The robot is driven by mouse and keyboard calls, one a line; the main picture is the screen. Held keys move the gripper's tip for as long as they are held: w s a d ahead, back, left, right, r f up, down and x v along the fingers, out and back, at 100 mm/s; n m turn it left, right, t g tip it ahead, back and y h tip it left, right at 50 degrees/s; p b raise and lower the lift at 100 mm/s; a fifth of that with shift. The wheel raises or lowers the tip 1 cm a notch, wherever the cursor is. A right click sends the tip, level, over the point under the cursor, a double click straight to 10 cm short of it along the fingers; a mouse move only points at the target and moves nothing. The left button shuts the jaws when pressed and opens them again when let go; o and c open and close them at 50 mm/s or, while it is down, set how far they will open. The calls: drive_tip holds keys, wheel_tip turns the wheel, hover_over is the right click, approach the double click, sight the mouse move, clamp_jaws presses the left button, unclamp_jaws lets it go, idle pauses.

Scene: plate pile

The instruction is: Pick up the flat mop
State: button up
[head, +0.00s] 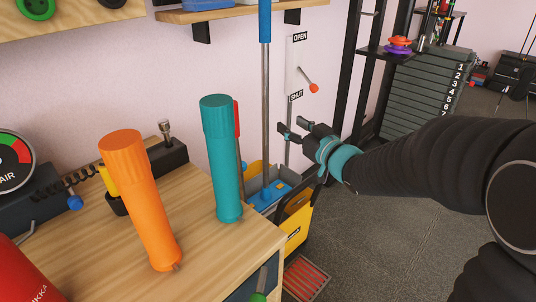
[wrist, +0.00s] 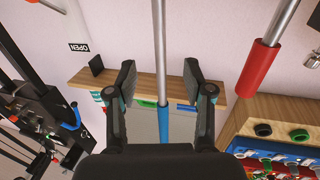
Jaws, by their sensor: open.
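The flat mop has a long grey metal pole (head: 266,100) with a blue grip (head: 264,20) at its top and a flat blue head (head: 269,194) low by the wall. It stands upright. My gripper (head: 291,129) is open and empty, just right of the pole at mid height, and appears apart from it. In the wrist view, the pole (wrist: 160,45) and its blue grip (wrist: 163,122) line up between the two open fingers (wrist: 160,75). I cannot tell how far beyond the fingertips the pole lies.
A wooden bench (head: 105,240) holds an orange cylinder (head: 140,195) and a teal cylinder (head: 222,160). A yellow bucket (head: 294,222) stands near the mop head. A red-gripped pole (wrist: 262,65) is right in the wrist view. A shelf (head: 225,12) hangs above. The floor (head: 385,225) at right is clear.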

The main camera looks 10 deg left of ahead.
sight(268, 107)
drive_tip(key=x, duration=1.3)
drive_tip(key=shift+w+a+r, duration=0.1)
drive_tip(key=shift+w+a, duration=0.05)
drive_tip(key=shift+w, duration=0.05)
clamp_jaws()
drive_tip(key=shift+r, duration=0.15)
